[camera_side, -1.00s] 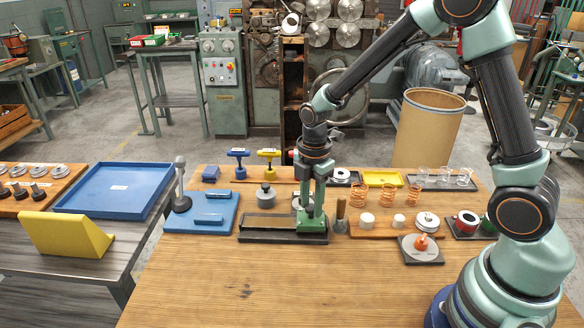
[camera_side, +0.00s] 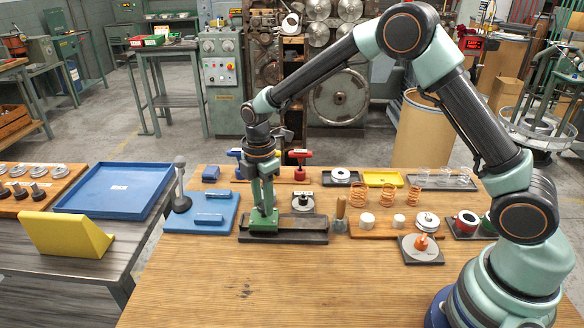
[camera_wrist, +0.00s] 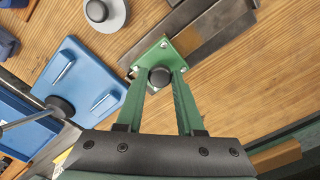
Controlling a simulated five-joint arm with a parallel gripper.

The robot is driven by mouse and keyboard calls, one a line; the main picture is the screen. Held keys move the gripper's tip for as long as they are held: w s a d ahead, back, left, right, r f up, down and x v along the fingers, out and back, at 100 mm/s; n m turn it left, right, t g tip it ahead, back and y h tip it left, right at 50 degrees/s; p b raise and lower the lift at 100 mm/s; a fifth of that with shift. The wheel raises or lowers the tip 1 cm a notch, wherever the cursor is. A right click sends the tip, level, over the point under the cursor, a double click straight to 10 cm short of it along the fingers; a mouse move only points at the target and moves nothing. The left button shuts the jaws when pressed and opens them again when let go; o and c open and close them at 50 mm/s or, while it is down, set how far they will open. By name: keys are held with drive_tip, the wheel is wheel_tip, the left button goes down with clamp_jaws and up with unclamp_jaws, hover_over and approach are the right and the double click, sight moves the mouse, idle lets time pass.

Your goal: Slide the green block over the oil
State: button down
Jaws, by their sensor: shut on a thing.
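The green block (camera_side: 264,221) is a flat plate with a dark knob on top; it sits on the left part of a long dark slab (camera_side: 303,237). My gripper (camera_side: 263,206) points down and is shut on the block's knob. In the wrist view the green block (camera_wrist: 180,45) has small screws at its corners, and my gripper's fingers (camera_wrist: 160,78) pinch the round black knob. The slab (camera_wrist: 203,25) runs to the upper right there.
A blue plate with small blue blocks (camera_side: 208,218) lies close left of the slab. A grey weight (camera_side: 302,201) stands behind it, and a wooden-handled tool (camera_side: 341,210) stands just right. Coil springs (camera_side: 388,193) stand farther right. The table front is clear.

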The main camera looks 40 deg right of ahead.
sight(255, 216)
drive_tip(key=shift+w+a, duration=0.8)
drive_tip(key=shift+w, duration=0.1)
drive_tip(key=c, duration=0.5)
unclamp_jaws()
drive_tip(key=shift+s, duration=0.1)
drive_tip(key=shift+r, duration=0.15)
wheel_tip(255, 216, up, 12)
drive_tip(key=shift+f, duration=0.1)
